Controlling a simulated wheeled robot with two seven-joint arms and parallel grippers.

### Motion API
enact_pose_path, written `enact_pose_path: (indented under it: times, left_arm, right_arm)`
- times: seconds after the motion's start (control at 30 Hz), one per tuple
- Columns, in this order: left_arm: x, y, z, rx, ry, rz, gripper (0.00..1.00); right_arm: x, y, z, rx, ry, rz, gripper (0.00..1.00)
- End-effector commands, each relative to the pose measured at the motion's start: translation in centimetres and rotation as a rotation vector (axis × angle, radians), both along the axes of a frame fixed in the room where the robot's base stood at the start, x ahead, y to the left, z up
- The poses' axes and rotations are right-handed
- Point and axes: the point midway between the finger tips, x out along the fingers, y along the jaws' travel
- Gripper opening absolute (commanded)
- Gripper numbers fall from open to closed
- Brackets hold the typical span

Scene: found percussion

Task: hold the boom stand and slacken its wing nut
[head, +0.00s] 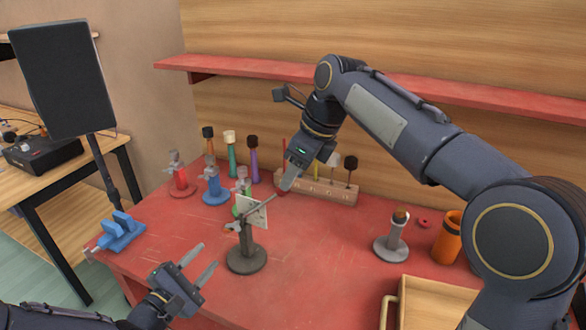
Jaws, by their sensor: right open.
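The boom stand (246,260) stands upright on the red bench, with a dark round base, a short post and a thin boom slanting up to the right. A pale card (257,214) shows at its head.
Small red (181,179) and blue (215,190) stands are behind left. A wooden rack (325,190) holds mallets at the back. A grey stand (391,246), an orange cup (447,240) and a wooden box (432,303) are right. A blue vise-like block (121,232) is at the left edge. The front middle is clear.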

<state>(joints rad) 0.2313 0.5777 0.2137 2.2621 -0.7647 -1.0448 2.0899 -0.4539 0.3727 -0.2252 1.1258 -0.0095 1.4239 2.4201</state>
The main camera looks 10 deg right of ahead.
Motion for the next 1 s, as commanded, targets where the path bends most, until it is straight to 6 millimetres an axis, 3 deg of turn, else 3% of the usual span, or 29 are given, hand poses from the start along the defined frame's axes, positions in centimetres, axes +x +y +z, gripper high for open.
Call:
enact_pose_path:
  times: [0.17, 0.6, 1.0]
  left_arm:
    - [0.0, 0.0, 0.0, 0.000, 0.000, 0.000, 0.36]
    - [0.0, 0.0, 0.0, 0.000, 0.000, 0.000, 0.36]
    - [0.0, 0.0, 0.0, 0.000, 0.000, 0.000, 0.36]
  right_arm:
    - [0.7, 0.8, -1.0, 0.003, 0.016, -0.037, 0.46]
    - [2.1, 2.5, -6.6, 0.003, 0.015, -0.036, 0.46]
    - [2.3, 2.7, -7.1, 0.004, 0.012, -0.036, 0.45]
